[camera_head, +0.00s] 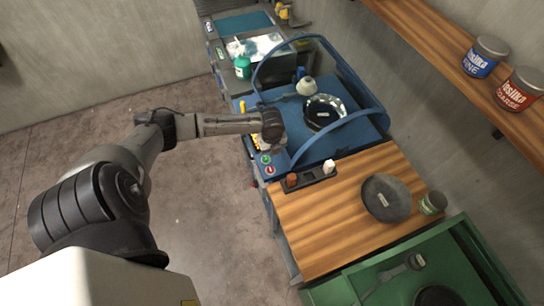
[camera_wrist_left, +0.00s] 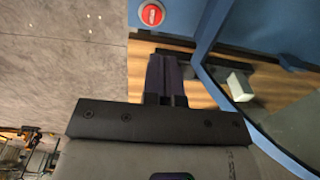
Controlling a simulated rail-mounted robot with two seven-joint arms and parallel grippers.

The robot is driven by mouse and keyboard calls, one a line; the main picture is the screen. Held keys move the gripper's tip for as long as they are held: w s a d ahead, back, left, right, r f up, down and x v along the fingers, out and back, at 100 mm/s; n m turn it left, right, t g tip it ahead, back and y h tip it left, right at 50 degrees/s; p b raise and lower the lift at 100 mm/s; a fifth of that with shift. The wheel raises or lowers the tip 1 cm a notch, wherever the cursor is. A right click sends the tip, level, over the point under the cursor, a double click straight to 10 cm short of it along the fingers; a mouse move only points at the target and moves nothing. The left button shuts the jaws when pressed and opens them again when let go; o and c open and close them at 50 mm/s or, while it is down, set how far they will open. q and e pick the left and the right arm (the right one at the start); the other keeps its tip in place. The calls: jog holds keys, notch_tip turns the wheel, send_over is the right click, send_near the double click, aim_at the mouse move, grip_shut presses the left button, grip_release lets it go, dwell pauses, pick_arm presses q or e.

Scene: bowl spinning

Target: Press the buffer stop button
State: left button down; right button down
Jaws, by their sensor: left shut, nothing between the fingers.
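The red stop button (camera_head: 270,170) sits on the front corner of the blue buffing machine (camera_head: 368,134), next to a green button (camera_head: 265,159). In the left wrist view the red button (camera_wrist_left: 152,14) shows at the top, with a white label on its face. My left gripper (camera_wrist_left: 167,75) is shut and empty, and its fingertips appear apart from the button. In the head view my left wrist hangs over the machine's near left edge, just behind the two buttons; the fingers are hard to make out there. My right gripper is in neither view.
A clear curved guard with a blue frame (camera_head: 350,121) stands beside the buttons, around a dark shiny bowl (camera_head: 324,112). A wooden table (camera_head: 320,235) holds a small tray (camera_head: 311,180) and a grey bowl (camera_head: 386,198). The floor at the left is open.

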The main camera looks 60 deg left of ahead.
pick_arm(q)
jog(key=shift+r, duration=1.1)
jog(key=shift+n, duration=0.3)
